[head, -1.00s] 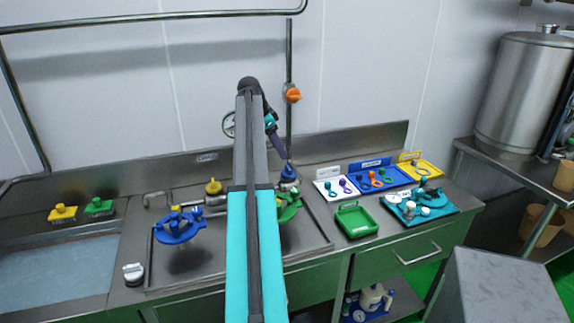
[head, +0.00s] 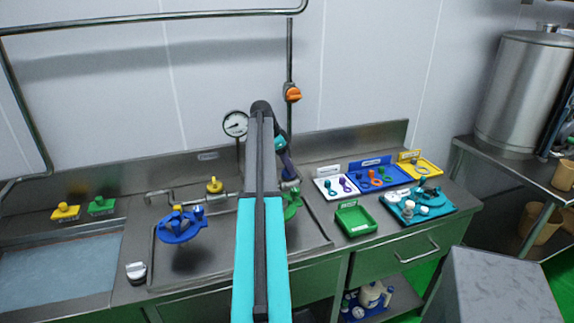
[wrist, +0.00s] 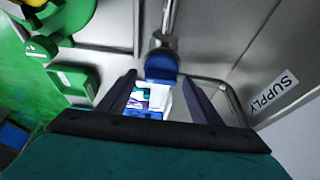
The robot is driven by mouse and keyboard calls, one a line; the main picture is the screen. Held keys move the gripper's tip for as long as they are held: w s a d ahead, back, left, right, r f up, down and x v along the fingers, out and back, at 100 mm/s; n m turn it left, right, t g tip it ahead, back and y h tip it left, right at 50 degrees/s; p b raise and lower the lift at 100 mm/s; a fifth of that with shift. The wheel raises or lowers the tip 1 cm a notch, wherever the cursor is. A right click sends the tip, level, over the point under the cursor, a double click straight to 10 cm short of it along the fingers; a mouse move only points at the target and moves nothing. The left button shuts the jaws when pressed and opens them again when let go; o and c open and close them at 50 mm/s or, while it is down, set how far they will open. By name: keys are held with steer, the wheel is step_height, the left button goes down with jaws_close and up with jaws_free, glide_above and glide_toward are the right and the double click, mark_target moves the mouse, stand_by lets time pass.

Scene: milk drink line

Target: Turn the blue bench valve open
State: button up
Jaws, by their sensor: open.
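The blue valve handle (wrist: 161,66) shows in the wrist view on the end of a metal pipe, between and just past the two fingertips. My gripper (wrist: 160,80) is open, with one dark finger on each side and a clear gap to the handle. Whether a finger touches it I cannot tell. In the head view my gripper (head: 289,170) points down at the back of the bench, and my arm hides the blue handle there.
A yellow valve (head: 214,186) sits on the pipe to the left, below a gauge (head: 235,124). A blue fixture (head: 180,230) and a partly hidden green one (head: 293,204) stand nearby. A green tray (head: 356,220) and small-parts trays lie to the right. A SUPPLY label (wrist: 272,92) marks the backsplash.

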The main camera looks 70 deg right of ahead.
steer(key=c, duration=1)
steer(key=shift+a, duration=0.25)
steer(key=shift+c, duration=0.4)
steer(key=shift+d, duration=0.15)
